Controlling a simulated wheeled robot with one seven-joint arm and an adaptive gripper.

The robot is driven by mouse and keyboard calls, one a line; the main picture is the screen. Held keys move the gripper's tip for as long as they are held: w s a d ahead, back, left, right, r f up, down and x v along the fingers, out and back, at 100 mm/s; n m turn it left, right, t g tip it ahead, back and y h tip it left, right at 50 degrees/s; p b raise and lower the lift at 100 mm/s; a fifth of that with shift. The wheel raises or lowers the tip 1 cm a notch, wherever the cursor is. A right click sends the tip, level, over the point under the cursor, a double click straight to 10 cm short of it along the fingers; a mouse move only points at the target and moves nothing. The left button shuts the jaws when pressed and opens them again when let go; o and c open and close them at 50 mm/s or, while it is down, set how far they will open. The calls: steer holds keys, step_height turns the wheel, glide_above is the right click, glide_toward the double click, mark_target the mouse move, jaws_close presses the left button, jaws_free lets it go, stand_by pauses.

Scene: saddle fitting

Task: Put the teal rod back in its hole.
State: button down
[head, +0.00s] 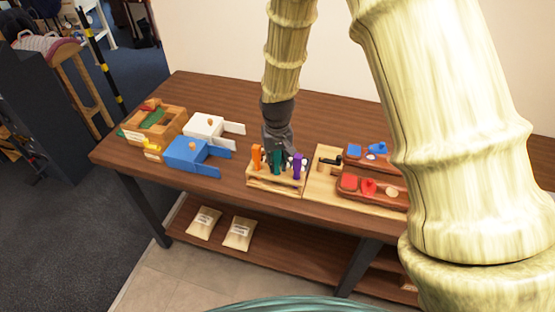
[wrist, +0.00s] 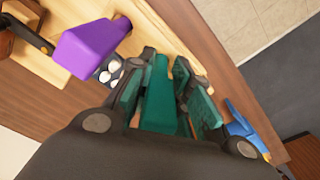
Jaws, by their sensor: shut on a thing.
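The teal rod (wrist: 157,97) is between the fingers of my gripper (wrist: 158,95) in the wrist view, and the gripper is shut on it. In the head view my gripper (head: 277,152) points down over the wooden rod holder (head: 268,186), with the teal rod (head: 277,163) between an orange rod (head: 257,157) and a purple rod (head: 298,166). The purple rod also shows in the wrist view (wrist: 90,48), beside the gripper. The teal rod's lower end and its hole are hidden, so I cannot tell whether it is in the hole.
Right of the holder is a wooden board (head: 322,190) with a black clamp-like part and red-brown trays (head: 372,188). To the left are a blue box (head: 185,153), a white box (head: 204,128) and a wooden tray (head: 170,121). The table's front strip is clear.

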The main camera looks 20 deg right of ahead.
steer(key=shift+f, duration=0.65)
steer(key=c, duration=1.2)
jaws_free()
steer(key=shift+c, duration=0.2)
step_height(320, 180, up, 12)
steer(key=shift+s, duration=0.35)
